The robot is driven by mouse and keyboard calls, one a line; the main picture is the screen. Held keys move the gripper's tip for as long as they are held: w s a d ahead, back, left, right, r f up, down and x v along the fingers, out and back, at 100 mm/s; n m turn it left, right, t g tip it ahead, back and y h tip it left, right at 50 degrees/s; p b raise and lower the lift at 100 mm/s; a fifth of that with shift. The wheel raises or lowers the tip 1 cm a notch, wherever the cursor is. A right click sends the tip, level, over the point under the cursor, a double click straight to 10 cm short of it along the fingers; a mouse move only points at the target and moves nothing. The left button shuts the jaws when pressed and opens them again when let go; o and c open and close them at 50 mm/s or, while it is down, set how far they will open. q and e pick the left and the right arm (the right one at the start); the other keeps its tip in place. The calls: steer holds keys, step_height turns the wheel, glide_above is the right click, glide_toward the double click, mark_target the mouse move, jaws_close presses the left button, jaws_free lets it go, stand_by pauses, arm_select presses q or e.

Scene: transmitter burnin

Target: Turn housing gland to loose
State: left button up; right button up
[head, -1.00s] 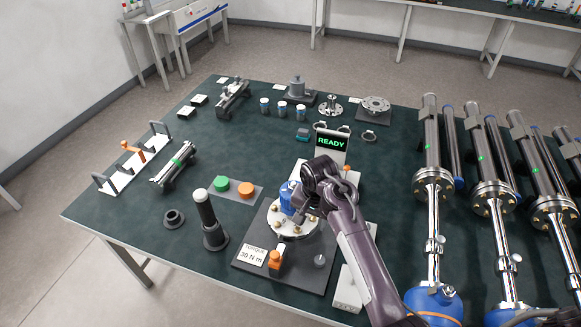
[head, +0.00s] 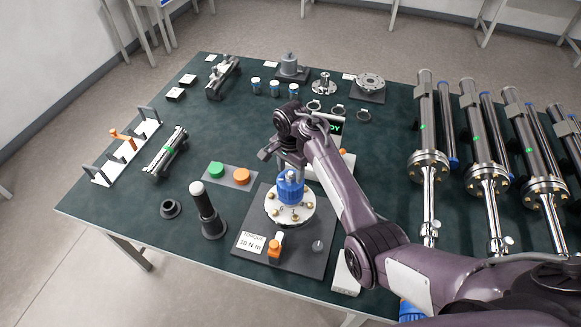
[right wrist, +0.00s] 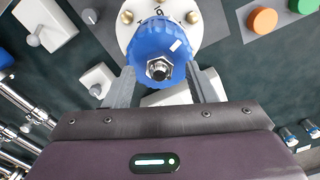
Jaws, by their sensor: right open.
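A blue ribbed housing (head: 290,190) stands upright on a round white flange (head: 274,208) with brass bolts, on a dark base plate (head: 311,262). In the right wrist view the blue housing (right wrist: 150,45) carries a metal hex gland fitting (right wrist: 159,69) at its centre and a small white mark on its top. My right gripper (head: 283,160) is at the housing's top, on its far side. In the right wrist view its two fingers (right wrist: 164,88) are open and apart, one on each side near the housing's edge, with nothing gripped. My left gripper is out of view.
A torque label (head: 252,242) and an orange-topped switch (head: 275,247) are on the base plate. Green (head: 216,169) and orange (head: 242,176) buttons and a black post (head: 207,212) stand to the left. Transmitter tubes (head: 427,130) fill the right side. My arm partly hides the display (head: 336,126).

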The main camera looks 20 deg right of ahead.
steer(key=shift+f, duration=0.2)
steer(key=c, duration=1)
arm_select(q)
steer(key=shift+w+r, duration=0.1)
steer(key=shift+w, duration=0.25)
